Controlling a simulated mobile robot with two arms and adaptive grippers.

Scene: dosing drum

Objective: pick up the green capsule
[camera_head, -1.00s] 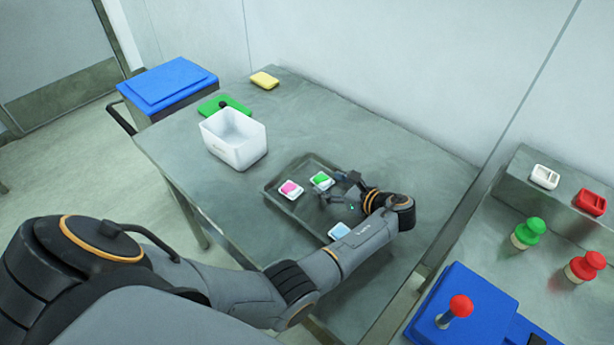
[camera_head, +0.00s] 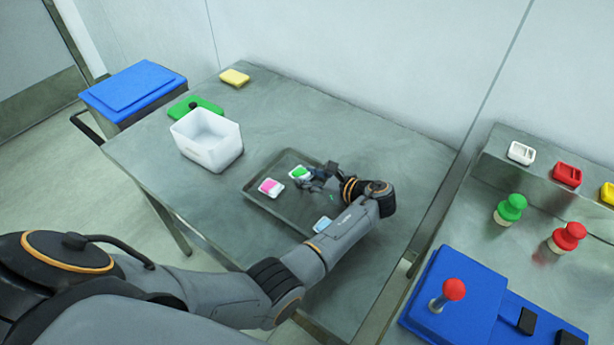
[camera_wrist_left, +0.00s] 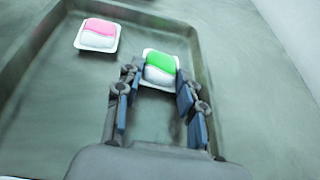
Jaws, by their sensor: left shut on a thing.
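The green capsule (camera_head: 299,172) is green and white and sits in a small white cup near the far edge of the grey tray (camera_head: 257,199). In the left wrist view the green capsule (camera_wrist_left: 160,67) lies between the fingertips of my left gripper (camera_wrist_left: 158,78). The left gripper (camera_head: 308,178) is shut on the green capsule, with a finger on each side of it. The gripper covers part of the capsule in the head view. My right gripper is not in view.
A pink capsule (camera_head: 270,187) and a light blue one (camera_head: 322,224) are also in the tray. A white bin (camera_head: 206,147), a green lid-like piece (camera_head: 185,112) and a yellow block (camera_head: 234,78) are on the table. A blue joystick box (camera_head: 462,305) stands at right.

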